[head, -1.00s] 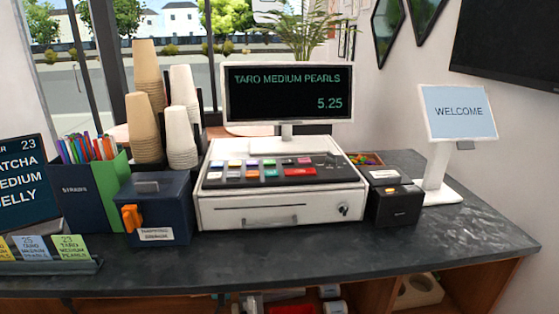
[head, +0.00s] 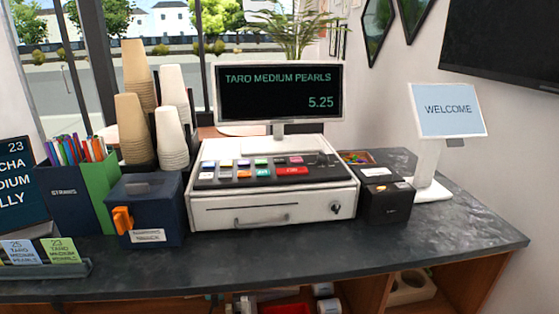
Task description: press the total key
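The cash register (head: 273,193) stands in the middle of the dark counter. Its sloped black key panel carries several small coloured keys and one wide red key (head: 292,171) at the front right; the key labels are too small to read. The register's screen (head: 279,93) above it shows "TARO MEDIUM PEARLS" and "5.25" in green. The drawer (head: 262,215) under the keys is shut. Neither of my grippers is in the head view.
Cup stacks (head: 133,128), a blue box (head: 147,208) with an orange handle and a straw holder (head: 72,200) stand left of the register. A black printer (head: 386,201) and a "WELCOME" display (head: 449,110) stand right. The counter's front strip (head: 300,251) is clear.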

